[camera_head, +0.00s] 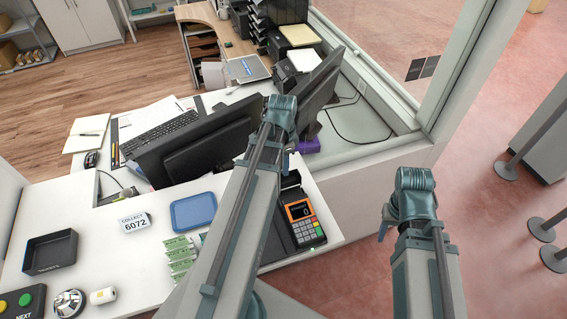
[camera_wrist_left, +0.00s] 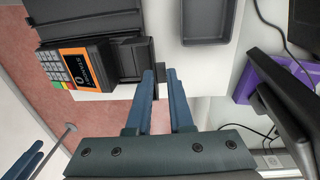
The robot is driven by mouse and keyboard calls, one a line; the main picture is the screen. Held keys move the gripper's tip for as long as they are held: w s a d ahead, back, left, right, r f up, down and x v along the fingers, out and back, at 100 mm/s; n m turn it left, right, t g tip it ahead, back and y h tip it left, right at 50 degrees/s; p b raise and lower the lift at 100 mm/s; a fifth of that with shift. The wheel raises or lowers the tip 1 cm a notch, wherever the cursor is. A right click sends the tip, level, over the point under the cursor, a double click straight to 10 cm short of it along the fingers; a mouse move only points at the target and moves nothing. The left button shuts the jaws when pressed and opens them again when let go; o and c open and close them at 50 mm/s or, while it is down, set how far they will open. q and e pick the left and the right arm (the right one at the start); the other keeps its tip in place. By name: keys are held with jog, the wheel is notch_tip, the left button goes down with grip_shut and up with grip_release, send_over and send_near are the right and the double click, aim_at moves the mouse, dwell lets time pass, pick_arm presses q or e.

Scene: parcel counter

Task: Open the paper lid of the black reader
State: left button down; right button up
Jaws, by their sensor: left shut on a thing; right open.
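The black reader (camera_head: 303,222) stands near the counter's right edge, with an orange-framed screen and a keypad. In the left wrist view the reader (camera_wrist_left: 75,66) lies at the left, and its black paper-lid end (camera_wrist_left: 130,60) points toward my fingers. My left gripper (camera_wrist_left: 161,72) is shut on a small dark part at that end, seemingly the paper lid's edge; the fingers hide most of it. I cannot tell how far the lid is raised.
A dark tray (camera_wrist_left: 232,22) lies beside the reader in the left wrist view. A purple box (camera_head: 308,147) and monitors (camera_head: 200,145) stand behind. A blue tray (camera_head: 193,211) and green-and-white packets (camera_head: 180,258) are left of my arm.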

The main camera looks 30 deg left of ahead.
pick_arm(q)
jog(key=c, duration=0.8)
grip_release()
jog(key=shift+c, duration=0.2)
notch_tip(320, 180, up, 14)
jog(key=p, duration=1.3)
jog(key=shift+w+a+p, duration=0.3)
jog(key=shift+a+p, duration=0.05)
jog(key=shift+p, duration=0.05)
jog(key=shift+f, duration=0.15)
